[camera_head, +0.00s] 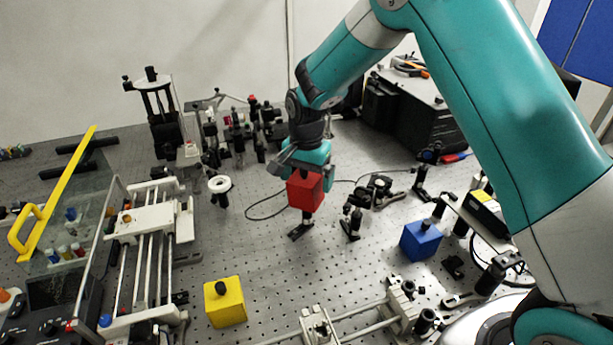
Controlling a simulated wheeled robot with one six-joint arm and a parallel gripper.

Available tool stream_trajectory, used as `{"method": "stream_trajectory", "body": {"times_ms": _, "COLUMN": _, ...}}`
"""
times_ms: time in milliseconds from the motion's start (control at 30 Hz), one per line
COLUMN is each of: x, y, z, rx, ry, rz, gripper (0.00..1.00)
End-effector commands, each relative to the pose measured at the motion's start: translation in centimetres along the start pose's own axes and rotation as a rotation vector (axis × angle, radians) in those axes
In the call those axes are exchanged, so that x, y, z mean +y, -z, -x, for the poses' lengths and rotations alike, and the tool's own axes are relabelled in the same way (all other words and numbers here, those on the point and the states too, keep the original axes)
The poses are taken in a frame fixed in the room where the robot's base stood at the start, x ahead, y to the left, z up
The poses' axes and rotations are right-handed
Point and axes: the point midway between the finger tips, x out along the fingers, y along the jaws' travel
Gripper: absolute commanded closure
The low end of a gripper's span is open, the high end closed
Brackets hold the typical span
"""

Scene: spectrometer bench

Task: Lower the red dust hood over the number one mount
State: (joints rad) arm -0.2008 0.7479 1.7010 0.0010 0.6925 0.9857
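The red dust hood (306,191) is a small red box held upright in the air near the middle of the view. My gripper (304,168) is directly above it, shut on its top; the fingertips and the hood's knob are hidden. A small dark mount (300,231) with a post and a foot stands on the bench just below the hood. The post's upper part is hidden behind or inside the hood; I cannot tell which. Another post mount (352,222) stands to its right. No number is readable on either mount.
A yellow hood (226,303) sits at the front left and a blue hood (421,241) at the right, both with black knobs. A white rail stage (150,222) stands left. Optics (375,190) crowd the right of the mount. Perforated bench is clear in front of it.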

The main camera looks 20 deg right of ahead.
Motion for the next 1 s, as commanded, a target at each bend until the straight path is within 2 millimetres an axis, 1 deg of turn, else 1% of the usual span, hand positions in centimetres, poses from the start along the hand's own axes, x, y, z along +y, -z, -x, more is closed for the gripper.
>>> {"method": "stream_trajectory", "body": {"times_ms": 133, "x": 0.0, "y": 0.0, "z": 0.4, "rx": 0.001, "ry": 0.001, "rz": 0.000, "gripper": 0.00}}
{"method": "stream_trajectory", "body": {"times_ms": 267, "x": -0.1, "y": 0.1, "z": 2.0, "rx": 0.003, "ry": 0.004, "rz": 0.000, "gripper": 0.00}}
{"method": "stream_trajectory", "body": {"times_ms": 367, "x": -0.1, "y": 0.1, "z": 4.1, "rx": 0.004, "ry": 0.005, "rz": 0.000, "gripper": 0.00}}
{"method": "stream_trajectory", "body": {"times_ms": 600, "x": -0.1, "y": 0.1, "z": 10.4, "rx": 0.004, "ry": 0.006, "rz": 0.000, "gripper": 0.00}}
{"method": "stream_trajectory", "body": {"times_ms": 700, "x": -0.1, "y": 0.1, "z": 12.8, "rx": 0.004, "ry": 0.006, "rz": 0.000, "gripper": 0.00}}
{"method": "stream_trajectory", "body": {"times_ms": 833, "x": 0.0, "y": 0.0, "z": 15.2, "rx": 0.002, "ry": 0.003, "rz": 0.000, "gripper": 0.00}}
{"method": "stream_trajectory", "body": {"times_ms": 1000, "x": 0.0, "y": 0.0, "z": 17.0, "rx": 0.001, "ry": 0.001, "rz": 0.000, "gripper": 0.00}}
